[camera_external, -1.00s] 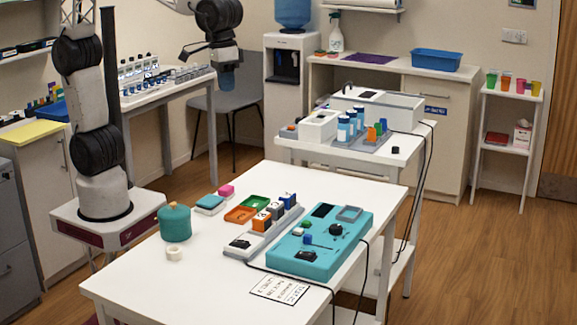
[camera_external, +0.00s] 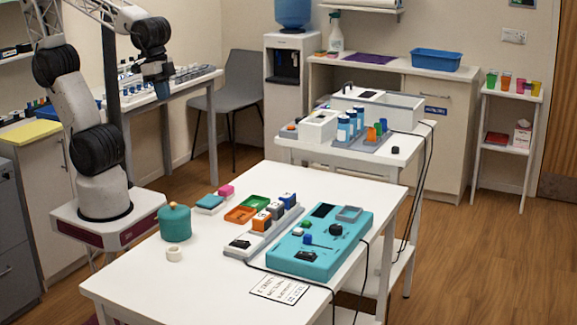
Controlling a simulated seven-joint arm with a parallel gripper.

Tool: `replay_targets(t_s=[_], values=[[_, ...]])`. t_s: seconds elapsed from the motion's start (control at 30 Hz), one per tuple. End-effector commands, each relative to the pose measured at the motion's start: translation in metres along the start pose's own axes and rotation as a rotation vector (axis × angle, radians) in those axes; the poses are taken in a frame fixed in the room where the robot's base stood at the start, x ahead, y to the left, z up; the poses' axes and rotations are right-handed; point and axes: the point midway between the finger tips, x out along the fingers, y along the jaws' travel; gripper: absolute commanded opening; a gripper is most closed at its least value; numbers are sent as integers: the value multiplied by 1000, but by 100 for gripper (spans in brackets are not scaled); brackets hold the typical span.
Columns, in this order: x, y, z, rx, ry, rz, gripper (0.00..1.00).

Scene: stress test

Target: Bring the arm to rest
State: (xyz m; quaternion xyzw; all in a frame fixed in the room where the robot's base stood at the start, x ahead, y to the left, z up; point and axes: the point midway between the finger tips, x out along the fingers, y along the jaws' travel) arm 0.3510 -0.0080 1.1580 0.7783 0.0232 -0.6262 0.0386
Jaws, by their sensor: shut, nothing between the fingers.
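My gripper (camera_external: 162,92) is at the upper left of the external view, pointing down. It is shut and empty. It hangs in front of the side table with the small bottles, well above the floor. It is clear of the white front table (camera_external: 130,283) and touches nothing that I can make out. My arm stands on its base at the left, bent over at the top.
A grey chair (camera_external: 238,85) stands behind my gripper's right. The front table's left corner is bare.

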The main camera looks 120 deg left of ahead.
Motion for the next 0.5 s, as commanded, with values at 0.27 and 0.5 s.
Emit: replay_targets(t_s=[0.27,0.5], values=[[10,-7,36,101,15,-1,0],[11,-8,38,110,16,-1,0]])
